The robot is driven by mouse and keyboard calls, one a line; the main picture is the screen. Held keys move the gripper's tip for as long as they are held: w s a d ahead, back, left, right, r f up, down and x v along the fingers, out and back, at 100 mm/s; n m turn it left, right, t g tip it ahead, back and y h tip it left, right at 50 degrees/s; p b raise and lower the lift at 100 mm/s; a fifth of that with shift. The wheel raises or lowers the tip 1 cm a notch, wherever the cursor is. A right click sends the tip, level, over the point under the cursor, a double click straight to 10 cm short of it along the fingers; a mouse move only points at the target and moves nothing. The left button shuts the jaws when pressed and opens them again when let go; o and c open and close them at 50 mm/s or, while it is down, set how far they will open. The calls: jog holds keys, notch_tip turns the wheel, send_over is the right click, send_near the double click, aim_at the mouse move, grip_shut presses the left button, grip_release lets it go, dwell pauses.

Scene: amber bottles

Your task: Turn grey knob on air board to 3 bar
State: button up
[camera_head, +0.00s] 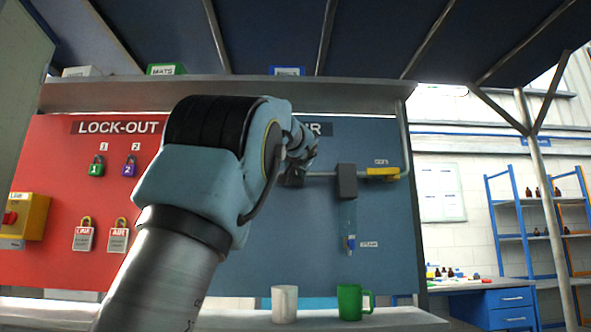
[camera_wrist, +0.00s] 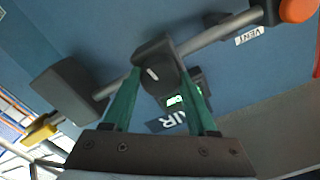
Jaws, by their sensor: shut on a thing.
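The grey knob (camera_wrist: 153,73) is a dark grey block with a white mark, set on the pipe of the blue air board (camera_head: 310,240). My gripper (camera_wrist: 160,80) has its green fingers on either side of the knob and is shut on it. A small display with green digits (camera_wrist: 175,101) sits just beyond the knob in the wrist view, partly behind it and a finger; its reading is too small to make out. In the head view my arm covers much of the board's left part, and the knob is hard to make out there.
A grey block (camera_head: 347,181) and a yellow valve handle (camera_head: 382,173) sit along the pipe. An orange knob (camera_wrist: 298,10) is near the VENT label (camera_wrist: 250,35). A white mug (camera_head: 284,303) and green mug (camera_head: 351,301) stand below. The red lock-out board (camera_head: 50,150) is left.

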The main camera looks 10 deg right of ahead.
jog(key=shift+m, duration=0.9)
jog(key=o, duration=1.4)
jog(key=shift+c, duration=0.2)
jog(key=shift+s+f+b, duration=0.1)
jog(key=shift+s+b, duration=0.25)
jog(key=shift+s, duration=0.2)
jog(key=s+a+b, duration=0.2)
jog(key=s+b, duration=0.3)
jog(key=s, duration=0.4)
jog(key=shift+s, duration=0.3)
